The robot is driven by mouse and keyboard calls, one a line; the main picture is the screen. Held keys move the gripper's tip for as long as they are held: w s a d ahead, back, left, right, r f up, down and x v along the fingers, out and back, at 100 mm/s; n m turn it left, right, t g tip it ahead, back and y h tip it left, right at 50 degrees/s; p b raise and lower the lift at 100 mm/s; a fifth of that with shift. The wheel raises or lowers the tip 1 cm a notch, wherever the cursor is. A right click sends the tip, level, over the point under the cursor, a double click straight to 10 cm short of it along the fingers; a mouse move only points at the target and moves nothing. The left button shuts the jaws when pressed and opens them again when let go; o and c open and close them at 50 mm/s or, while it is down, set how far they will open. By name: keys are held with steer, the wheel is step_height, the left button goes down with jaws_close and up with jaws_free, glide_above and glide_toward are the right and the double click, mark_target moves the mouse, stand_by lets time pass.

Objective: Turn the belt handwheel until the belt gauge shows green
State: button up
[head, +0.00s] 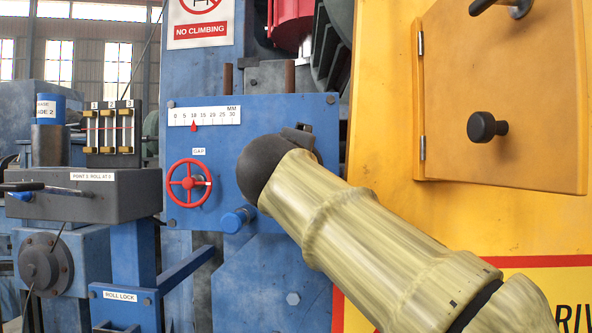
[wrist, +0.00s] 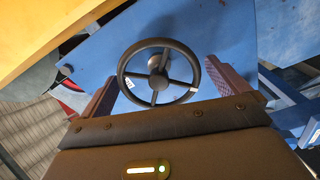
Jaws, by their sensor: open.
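A black four-spoke handwheel (wrist: 158,74) stands out from a blue panel in the wrist view, with a small white tag near its left rim that I cannot read. It is hidden behind my arm in the head view, and I cannot read its name. My gripper (wrist: 162,70) is open, one ribbed finger on each side of the wheel. The wheel shows between the fingers; I cannot tell whether they touch its rim. No gauge marked belt is in view.
A red handwheel (head: 189,183) labelled GAP sits on the blue panel (head: 290,112), below a scale (head: 204,115) with a red pointer near 10. A blue knob (head: 238,219) sticks out below. A yellow cabinet door (head: 500,90) with black knobs is at right.

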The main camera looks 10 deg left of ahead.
steer(key=s+d+b, duration=0.1)
steer(key=s+b, duration=0.1)
steer(key=s, duration=1.4)
steer(key=shift+s+b, duration=0.25)
steer(key=shift+b, duration=0.15)
steer(key=w+d+f+m+g+h, duration=0.1)
steer(key=w+d+f+g, duration=0.25)
steer(key=f, duration=0.85)
steer(key=w+d+f+m+g, duration=0.25)
steer(key=w+f, duration=0.25)
steer(key=f, duration=0.8)
steer(key=w+d+f+m+g+h, duration=0.1)
steer(key=w+d+f+g, duration=0.25)
steer(key=f, duration=0.85)
steer(key=s+d+f+m+g, duration=0.3)
steer(key=s+d+f+m, duration=0.4)
steer(key=f, duration=0.5)
steer(key=s+d+f+m+g, duration=0.35)
steer(key=s+d+f, duration=0.45)
steer(key=f, duration=0.5)
step_height(320, 180, up, 14)
steer(key=w+p, duration=0.1)
steer(key=p, duration=1.2)
steer(key=shift+w+f+m+t+y, duration=0.15)
steer(key=shift+w+m+t+y, duration=0.15)
steer(key=shift+w+y, duration=0.1)
